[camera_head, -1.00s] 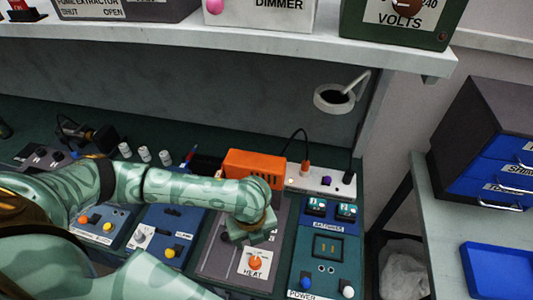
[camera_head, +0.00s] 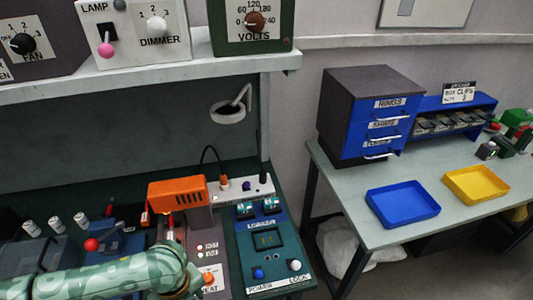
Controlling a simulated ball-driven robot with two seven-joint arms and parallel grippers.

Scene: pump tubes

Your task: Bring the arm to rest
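My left arm comes in from the left along the bottom edge of the head view. It is pale green with darker patterns. My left gripper (camera_head: 192,285) is at the bottom edge, over the lower part of the grey heat panel (camera_head: 221,258) and just left of its orange knob (camera_head: 208,279). Its fingers are mostly hidden or cut off, so I cannot tell whether it is open or shut. I see nothing held. My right gripper is not in view.
An orange device (camera_head: 180,195) stands behind the heat panel. The power panel (camera_head: 265,255) is to its right. A ring lamp (camera_head: 228,110) hangs above the bench. A blue drawer cabinet (camera_head: 370,120), a blue tray (camera_head: 402,205) and a yellow tray (camera_head: 477,186) stand on the right-hand table.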

